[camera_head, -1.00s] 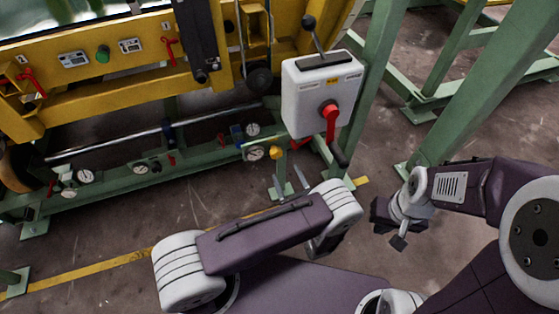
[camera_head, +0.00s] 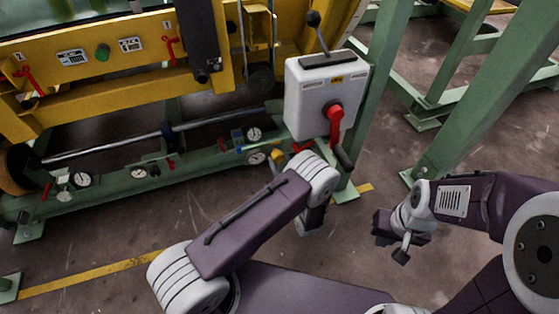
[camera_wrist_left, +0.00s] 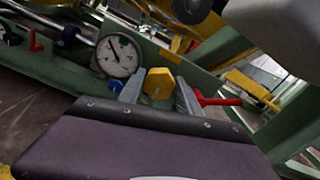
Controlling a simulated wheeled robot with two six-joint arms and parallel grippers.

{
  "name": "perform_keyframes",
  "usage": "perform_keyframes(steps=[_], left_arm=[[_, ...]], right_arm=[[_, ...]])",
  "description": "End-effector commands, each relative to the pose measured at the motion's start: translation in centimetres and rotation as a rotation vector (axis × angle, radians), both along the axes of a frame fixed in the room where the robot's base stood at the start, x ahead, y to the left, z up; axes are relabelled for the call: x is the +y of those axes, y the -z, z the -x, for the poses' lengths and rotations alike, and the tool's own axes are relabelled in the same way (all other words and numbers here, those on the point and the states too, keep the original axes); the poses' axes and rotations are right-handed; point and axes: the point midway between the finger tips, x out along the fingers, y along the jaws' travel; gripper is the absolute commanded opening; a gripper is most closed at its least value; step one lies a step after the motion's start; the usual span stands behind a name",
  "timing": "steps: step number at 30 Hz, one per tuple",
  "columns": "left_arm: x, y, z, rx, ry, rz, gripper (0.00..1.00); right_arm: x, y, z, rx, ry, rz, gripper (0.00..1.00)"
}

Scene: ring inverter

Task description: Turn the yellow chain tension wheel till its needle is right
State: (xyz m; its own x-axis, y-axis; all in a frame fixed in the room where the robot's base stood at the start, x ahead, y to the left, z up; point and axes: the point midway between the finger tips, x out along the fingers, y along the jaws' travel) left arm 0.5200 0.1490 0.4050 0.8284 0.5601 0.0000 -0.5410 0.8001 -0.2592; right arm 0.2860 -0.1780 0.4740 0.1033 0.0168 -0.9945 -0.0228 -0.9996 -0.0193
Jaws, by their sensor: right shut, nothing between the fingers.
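The yellow wheel (camera_wrist_left: 159,84) shows in the left wrist view between the two fingers of my left gripper (camera_wrist_left: 160,94), which is open with one finger on each side; contact cannot be told. In the head view the wheel (camera_head: 277,156) is small and close beside my left wrist, which hides the left fingers. A white round gauge (camera_wrist_left: 118,56) stands just left of the wheel in the wrist view. Its dark needle points up and slightly left. My right gripper (camera_head: 402,250) is shut and empty, low at the right, away from the wheel.
A grey box with a red handle (camera_head: 335,115) hangs just above my left wrist. A red lever (camera_wrist_left: 215,99) lies close right of the wheel. Green beams (camera_head: 480,95) stand at the right. More gauges (camera_head: 82,180) sit along the green frame at the left.

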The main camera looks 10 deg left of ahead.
Motion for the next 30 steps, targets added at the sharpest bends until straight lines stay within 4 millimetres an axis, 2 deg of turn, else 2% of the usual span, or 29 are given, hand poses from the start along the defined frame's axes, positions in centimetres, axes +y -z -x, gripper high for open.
perform_keyframes(steps=[1, 2, 3, 14, 30], left_arm=[[0.0, 0.0, 0.0, 0.000, 0.001, 0.000, 0.12], [0.0, 0.0, 0.0, 0.000, 0.001, 0.000, 0.04], [0.0, 0.0, 0.0, 0.000, 0.001, 0.000, 0.00], [-0.1, -0.1, 0.0, 0.046, 0.001, -0.067, 0.00], [-0.2, -0.1, -0.1, 0.311, 0.001, -0.457, 0.00]], right_arm=[[0.0, 0.0, 0.0, 0.000, 0.000, 0.000, 0.00], [0.0, 0.0, 0.0, 0.000, 0.000, 0.000, 0.00], [0.0, 0.0, 0.0, 0.000, 0.000, 0.000, 0.00], [0.0, -0.7, 0.0, 0.000, 0.000, 0.000, 0.00], [0.0, -3.3, 0.0, 0.000, 0.000, 0.000, 0.00]])
